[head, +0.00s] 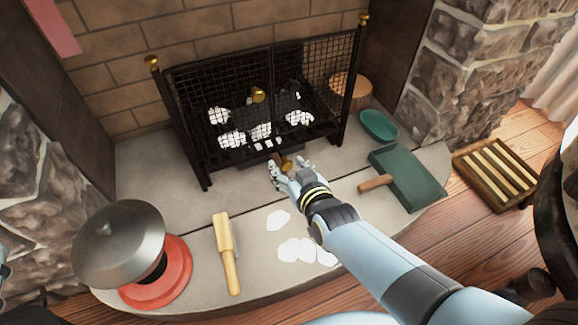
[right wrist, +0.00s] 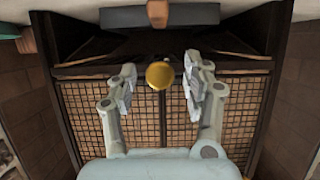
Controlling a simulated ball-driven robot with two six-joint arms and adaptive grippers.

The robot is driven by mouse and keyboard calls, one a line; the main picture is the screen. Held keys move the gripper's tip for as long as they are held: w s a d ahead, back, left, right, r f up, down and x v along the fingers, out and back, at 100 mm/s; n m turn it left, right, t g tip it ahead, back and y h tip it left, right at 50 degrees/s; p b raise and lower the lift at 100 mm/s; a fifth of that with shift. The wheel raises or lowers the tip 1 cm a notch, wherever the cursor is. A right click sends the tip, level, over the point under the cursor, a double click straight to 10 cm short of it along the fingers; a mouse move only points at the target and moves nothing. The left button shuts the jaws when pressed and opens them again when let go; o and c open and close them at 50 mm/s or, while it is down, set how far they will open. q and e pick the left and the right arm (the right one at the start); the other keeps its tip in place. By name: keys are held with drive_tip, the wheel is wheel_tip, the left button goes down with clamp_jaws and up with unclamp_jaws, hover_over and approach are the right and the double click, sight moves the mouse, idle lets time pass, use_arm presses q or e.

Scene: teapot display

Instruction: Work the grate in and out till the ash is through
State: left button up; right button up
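The black fire grate (head: 205,165) stands in the fireplace, with mesh at its front and brass knobs on its corner posts. White ash lumps (head: 232,139) lie within it. Only a sliver of what may be my left gripper shows at the head view's left edge.
White ash patches (head: 297,250) lie on the hearth (head: 150,175). A wooden-handled brush (head: 225,245), a metal dome (head: 118,240) on a red base (head: 170,285), a green dustpan (head: 408,178) and a green bowl (head: 378,126) stand around. A slatted wooden rack (head: 497,172) is at right.

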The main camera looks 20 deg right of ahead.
drive_tip(key=v, duration=0.7)
drive_tip(key=shift+s, duration=0.2)
drive_tip(key=shift+r, duration=0.1)
